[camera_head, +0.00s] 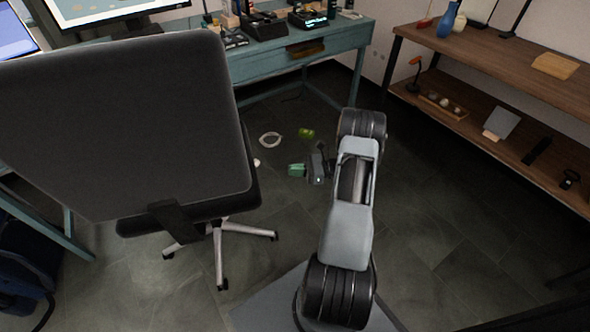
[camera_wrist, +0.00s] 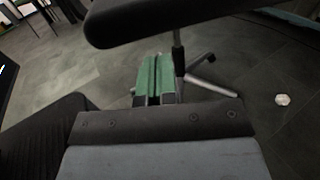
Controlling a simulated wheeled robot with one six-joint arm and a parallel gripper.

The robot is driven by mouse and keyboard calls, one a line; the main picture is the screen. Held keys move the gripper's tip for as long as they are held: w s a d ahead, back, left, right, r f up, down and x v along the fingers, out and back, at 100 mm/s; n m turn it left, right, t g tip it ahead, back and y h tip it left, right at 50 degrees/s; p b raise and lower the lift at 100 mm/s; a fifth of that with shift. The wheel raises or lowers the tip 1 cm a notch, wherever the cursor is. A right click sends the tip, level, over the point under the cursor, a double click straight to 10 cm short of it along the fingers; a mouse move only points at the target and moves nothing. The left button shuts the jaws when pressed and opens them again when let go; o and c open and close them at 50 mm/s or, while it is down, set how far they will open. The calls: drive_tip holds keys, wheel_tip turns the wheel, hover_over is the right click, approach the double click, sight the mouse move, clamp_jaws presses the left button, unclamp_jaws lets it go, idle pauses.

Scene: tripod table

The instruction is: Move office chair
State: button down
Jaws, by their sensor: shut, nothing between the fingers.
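The dark office chair (camera_head: 120,125) stands at the left in the head view, its tall back towards me and its silver wheeled base on the floor. The wrist view shows the edge of its seat (camera_wrist: 150,22) above, with its column and legs behind my fingers. My gripper (camera_head: 296,170) is low, to the right of the chair. Its green fingers (camera_wrist: 154,76) are together and empty, just below the seat edge in the wrist view. I see no grip on the chair, and cannot tell whether the fingers touch it.
A teal desk (camera_head: 345,38) with a monitor (camera_head: 100,10) stands behind the chair. A wooden shelf unit (camera_head: 480,62) lines the right. Floor at the right is clear.

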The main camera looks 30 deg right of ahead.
drive_tip(key=b+x, duration=0.2)
drive_tip(key=x, duration=0.8)
drive_tip(key=shift+a+b, duration=0.25)
drive_tip(key=shift+b, duration=0.05)
drive_tip(key=shift+w, duration=0.2)
